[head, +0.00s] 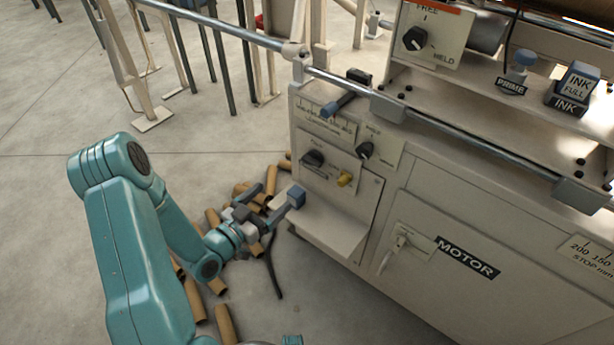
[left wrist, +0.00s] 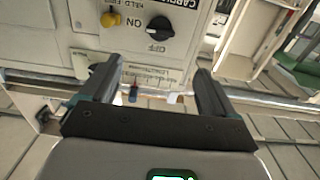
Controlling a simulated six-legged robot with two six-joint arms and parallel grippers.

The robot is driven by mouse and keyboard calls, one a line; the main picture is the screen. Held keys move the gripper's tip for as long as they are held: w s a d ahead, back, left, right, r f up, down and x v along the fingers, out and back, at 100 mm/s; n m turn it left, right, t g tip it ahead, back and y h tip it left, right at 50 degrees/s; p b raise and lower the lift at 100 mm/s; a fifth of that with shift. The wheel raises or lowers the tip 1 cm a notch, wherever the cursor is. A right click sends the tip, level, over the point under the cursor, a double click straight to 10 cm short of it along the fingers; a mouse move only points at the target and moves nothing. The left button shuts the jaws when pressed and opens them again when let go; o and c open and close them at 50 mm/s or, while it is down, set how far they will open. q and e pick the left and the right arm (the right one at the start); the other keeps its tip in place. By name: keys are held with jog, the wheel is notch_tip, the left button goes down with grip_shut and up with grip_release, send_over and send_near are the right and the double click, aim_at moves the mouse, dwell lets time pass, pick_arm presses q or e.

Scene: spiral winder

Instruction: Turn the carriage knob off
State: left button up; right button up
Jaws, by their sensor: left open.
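The carriage knob (head: 313,158) is a black rotary knob on a cream panel at the left end of the machine. In the left wrist view the knob (left wrist: 160,27) sits beside printed ON and OFF words, under a partly cut-off label. I cannot tell which word it points at. A yellow button (head: 345,179) is beside it. My left gripper (head: 283,190) is open and empty, in front of and a little below the panel, apart from the knob. In the left wrist view the gap between its fingers (left wrist: 158,70) faces the panel. My right gripper does not show.
A second black knob (head: 365,150) is close on the right. A cream tray (head: 320,228) juts out below the panel. A blue-handled slider (head: 338,107) and a metal rail (head: 335,82) are above. Cardboard tubes (head: 226,322) lie on the floor under my left arm.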

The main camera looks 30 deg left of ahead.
aim_at(309, 163)
pick_arm(q)
jog(key=w, duration=0.5)
jog(key=w+d, duration=0.1)
jog(key=w, duration=0.4)
jog(key=w+b, duration=0.1)
jog(key=w, duration=0.4)
jog(key=shift+w+d+r, duration=0.1)
jog(key=shift+w+d, duration=0.05)
jog(key=shift+w, duration=0.15)
jog(key=c, duration=1.1)
